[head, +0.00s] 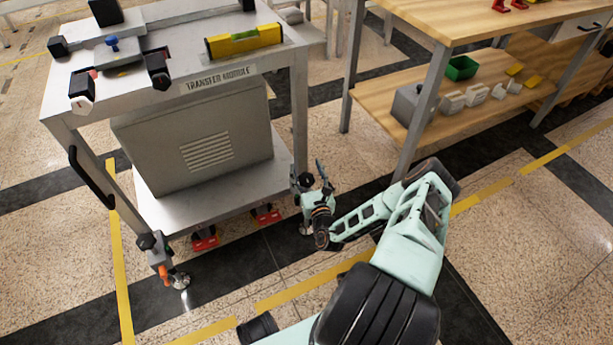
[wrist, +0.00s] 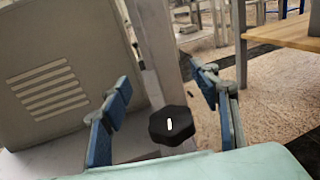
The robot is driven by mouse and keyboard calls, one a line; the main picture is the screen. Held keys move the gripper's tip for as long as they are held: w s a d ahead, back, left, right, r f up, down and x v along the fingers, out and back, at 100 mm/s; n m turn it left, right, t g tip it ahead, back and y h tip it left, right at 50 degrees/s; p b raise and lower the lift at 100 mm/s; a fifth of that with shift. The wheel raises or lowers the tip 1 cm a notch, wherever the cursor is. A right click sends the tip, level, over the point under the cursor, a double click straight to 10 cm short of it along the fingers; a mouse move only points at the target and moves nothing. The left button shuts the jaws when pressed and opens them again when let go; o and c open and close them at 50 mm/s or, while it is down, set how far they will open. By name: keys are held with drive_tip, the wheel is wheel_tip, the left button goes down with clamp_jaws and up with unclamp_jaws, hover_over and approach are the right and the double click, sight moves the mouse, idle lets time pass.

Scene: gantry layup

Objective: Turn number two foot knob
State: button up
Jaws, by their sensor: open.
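A black lobed knob (wrist: 171,125) with a short white mark on top shows in the wrist view, beside a grey table leg. My gripper (wrist: 160,98) is open, with one blue-padded finger on each side of the knob's position in the picture. Contact with the knob cannot be made out. In the head view, my gripper (head: 318,190) is at the transfer module's front right leg, where a black knob (head: 305,180) shows partly. Another foot knob (head: 146,241) tops the front left foot. I cannot read a number on either knob.
The transfer module (head: 130,48) carries a yellow level (head: 243,40) and a clamp fixture on top; a grey box (head: 195,140) sits on its lower shelf. Red-and-black items (head: 204,240) lie beneath. A wooden bench (head: 470,20) stands to the right. Open floor lies in front.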

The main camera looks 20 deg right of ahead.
drive_tip(key=shift+r, duration=2.75)
